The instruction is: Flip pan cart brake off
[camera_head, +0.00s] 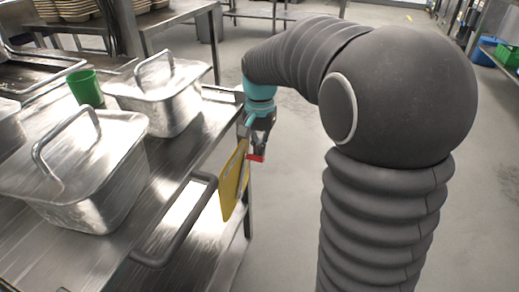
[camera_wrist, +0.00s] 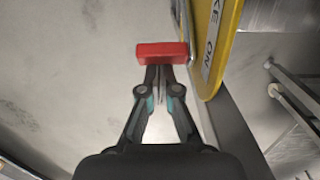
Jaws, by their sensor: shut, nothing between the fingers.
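The pan cart (camera_head: 100,262) is a steel table on the left in the head view, with a grey bar handle (camera_head: 178,240) at its near edge. A yellow plate (camera_head: 231,190) hangs upright at its right side. In the wrist view the yellow plate (camera_wrist: 215,60) carries a label whose visible part reads "KE ON". A red brake lever end (camera_head: 256,158) sticks out beside the plate; it is a red block in the wrist view (camera_wrist: 161,52). My gripper (camera_wrist: 164,72) is shut and empty, its fingertips right at the red block. I cannot tell whether they touch.
Lidded steel pans (camera_head: 168,97) and a green cup (camera_head: 85,87) stand on the cart top. Another steel table (camera_head: 178,17) with stacked bowls is behind. The grey floor (camera_head: 285,215) right of the cart is clear.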

